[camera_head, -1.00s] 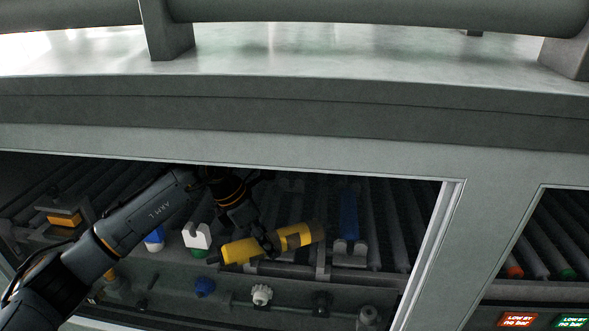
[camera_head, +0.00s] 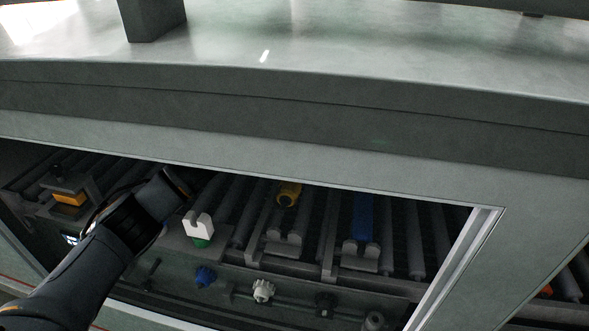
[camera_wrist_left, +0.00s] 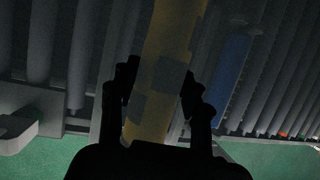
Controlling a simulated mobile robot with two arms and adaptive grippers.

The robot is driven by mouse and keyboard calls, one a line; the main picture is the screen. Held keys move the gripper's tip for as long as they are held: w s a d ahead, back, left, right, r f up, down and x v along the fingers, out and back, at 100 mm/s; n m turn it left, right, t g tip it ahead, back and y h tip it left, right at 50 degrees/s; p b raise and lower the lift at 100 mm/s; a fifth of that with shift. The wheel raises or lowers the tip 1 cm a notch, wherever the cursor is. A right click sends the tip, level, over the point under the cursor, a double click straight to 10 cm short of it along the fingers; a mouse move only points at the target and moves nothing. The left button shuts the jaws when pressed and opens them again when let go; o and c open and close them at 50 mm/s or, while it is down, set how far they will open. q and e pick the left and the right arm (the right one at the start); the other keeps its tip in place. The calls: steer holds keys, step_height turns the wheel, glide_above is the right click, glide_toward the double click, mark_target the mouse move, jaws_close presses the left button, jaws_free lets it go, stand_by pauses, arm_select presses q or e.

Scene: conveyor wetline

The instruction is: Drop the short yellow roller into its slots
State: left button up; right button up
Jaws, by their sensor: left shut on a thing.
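The yellow roller (camera_head: 288,195) shows only by its near end in the head view, under the upper edge of the opening. It points toward the viewer, above and behind a grey notched bracket (camera_head: 284,245). In the left wrist view the roller (camera_wrist_left: 172,35), yellow with grey patches, runs lengthwise between the fingers. My left gripper (camera_wrist_left: 158,92) is shut on it. In the head view my left arm reaches into the opening from the left, and its gripper is hidden. Whether the roller touches any slot cannot be told. My right gripper is not in view.
A blue roller (camera_head: 363,215) sits at a similar bracket to the right and shows in the wrist view (camera_wrist_left: 229,70). Grey rollers line the bay. A white notched block (camera_head: 198,225) and several knobs stand in front. The overhanging panel (camera_head: 300,165) closes the top.

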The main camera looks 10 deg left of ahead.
arm_select(q)
steer(key=shift+w+f+b, duration=0.1)
steer(key=shift+f+b, duration=0.1)
steer(key=shift+b, duration=0.15)
steer(key=shift+f+b, duration=0.6)
steer(key=shift+f, duration=0.1)
step_height(320, 180, down, 4)
steer(key=b, duration=0.3)
steer(key=shift+f, duration=0.2)
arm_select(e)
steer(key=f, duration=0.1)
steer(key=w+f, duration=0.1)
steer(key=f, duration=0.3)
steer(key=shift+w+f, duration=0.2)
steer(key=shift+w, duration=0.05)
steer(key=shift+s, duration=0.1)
arm_select(q)
steer(key=shift+b, duration=0.45)
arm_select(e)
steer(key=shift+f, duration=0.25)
arm_select(q)
steer(key=shift+f, duration=0.2)
steer(key=shift+f+b, duration=0.65)
steer(key=shift+f, duration=0.1)
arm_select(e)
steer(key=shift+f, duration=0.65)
